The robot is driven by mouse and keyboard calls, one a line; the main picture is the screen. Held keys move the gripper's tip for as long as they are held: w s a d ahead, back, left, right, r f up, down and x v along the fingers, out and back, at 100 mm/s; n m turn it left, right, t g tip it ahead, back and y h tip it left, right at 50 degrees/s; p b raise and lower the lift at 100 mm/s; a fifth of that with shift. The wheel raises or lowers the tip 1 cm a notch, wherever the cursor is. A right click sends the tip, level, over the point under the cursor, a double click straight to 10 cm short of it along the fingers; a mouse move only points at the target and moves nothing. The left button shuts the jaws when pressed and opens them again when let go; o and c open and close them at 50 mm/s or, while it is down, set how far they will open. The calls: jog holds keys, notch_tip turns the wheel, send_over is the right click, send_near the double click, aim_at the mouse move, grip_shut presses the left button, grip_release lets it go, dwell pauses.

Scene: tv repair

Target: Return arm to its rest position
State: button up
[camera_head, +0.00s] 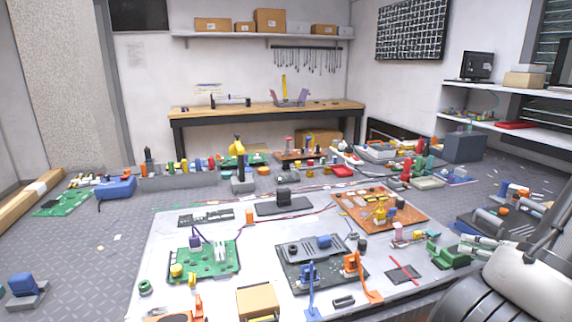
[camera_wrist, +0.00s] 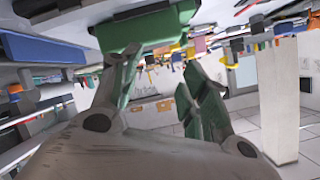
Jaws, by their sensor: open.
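My gripper (camera_wrist: 160,76) shows in the wrist view, which looks upside down. Its two fingers with green pads stand apart, and I see nothing held between them. A dark green block (camera_wrist: 147,28) lies close beyond the left finger; I cannot tell whether they touch. In the head view a white part of my arm (camera_head: 535,270) fills the lower right corner.
A worktable (camera_head: 130,240) crowded with circuit boards and small parts fills the front. A green component (camera_head: 448,256) and a dark board (camera_head: 495,222) lie close to my arm. A wooden bench (camera_head: 350,106) stands behind; white shelves (camera_head: 460,121) are at right.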

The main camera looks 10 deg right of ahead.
jog(key=s+a+r+m+g+y, duration=0.4)
jog(key=s+a+m+g, duration=0.2)
jog(key=s+a+g, duration=0.55)
jog(key=w+a+r+n+t+h, duration=0.1)
jog(key=a+r+n+h, duration=0.2)
jog(key=a+r+n, duration=0.2)
jog(key=w+a+r+n+t+h, duration=0.1)
jog(key=a+r+n+h, duration=0.2)
jog(key=r, duration=0.8)
jog(key=a+n, duration=0.1)
jog(key=a, duration=0.1)
jog(key=shift+a+r+n+t+h, duration=0.3)
jog(key=shift+n+t+h, duration=0.05)
jog(key=shift+n+h, duration=0.05)
